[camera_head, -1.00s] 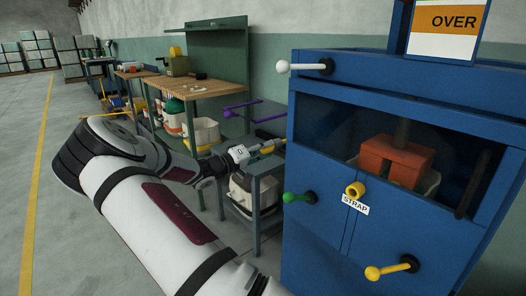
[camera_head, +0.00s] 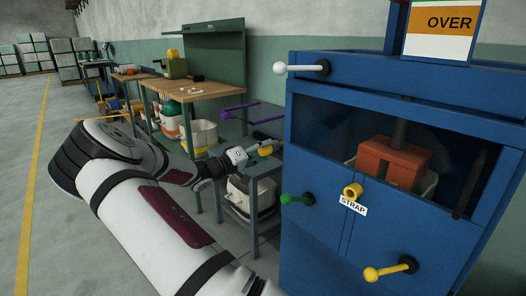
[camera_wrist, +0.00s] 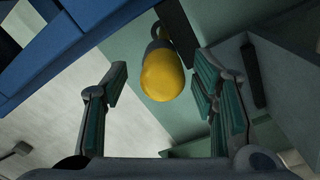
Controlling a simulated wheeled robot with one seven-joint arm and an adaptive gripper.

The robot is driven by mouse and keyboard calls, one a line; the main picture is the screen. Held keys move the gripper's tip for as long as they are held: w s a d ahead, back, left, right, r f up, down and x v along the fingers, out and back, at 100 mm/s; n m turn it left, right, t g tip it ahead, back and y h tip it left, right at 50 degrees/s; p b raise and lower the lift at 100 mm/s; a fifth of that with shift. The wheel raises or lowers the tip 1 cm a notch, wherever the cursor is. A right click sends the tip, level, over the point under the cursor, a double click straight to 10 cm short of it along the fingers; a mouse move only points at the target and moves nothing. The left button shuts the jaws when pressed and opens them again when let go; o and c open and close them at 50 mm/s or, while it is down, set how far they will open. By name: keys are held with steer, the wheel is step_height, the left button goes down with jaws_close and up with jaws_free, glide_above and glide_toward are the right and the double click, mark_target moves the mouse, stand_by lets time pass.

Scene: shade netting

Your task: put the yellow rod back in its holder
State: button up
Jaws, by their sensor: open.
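My gripper (camera_head: 258,147) reaches out over the small grey stand, left of the blue cabinet. In the wrist view my gripper (camera_wrist: 164,95) is open, with one finger on each side of a yellow rounded piece (camera_wrist: 163,78). Gaps show between it and the fingers. A yellow piece (camera_head: 265,151) also shows beside the fingers in the head view. Whether it is the rod's end I cannot tell; its far part is hidden. A yellow ring-like socket (camera_head: 352,190) sits on the cabinet front above the STRAP label. I cannot tell whether it is the rod's holder.
The blue cabinet (camera_head: 318,235) fills the right, with white, green and yellow-knobbed levers sticking out. The grey stand (camera_head: 262,168) holds a pale container below my gripper. A purple pronged bracket (camera_head: 245,113) and a workbench (camera_head: 195,88) stand behind. Floor at left is clear.

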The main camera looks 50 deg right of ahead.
steer(key=v, duration=1.1)
steer(key=shift+a, duration=0.3)
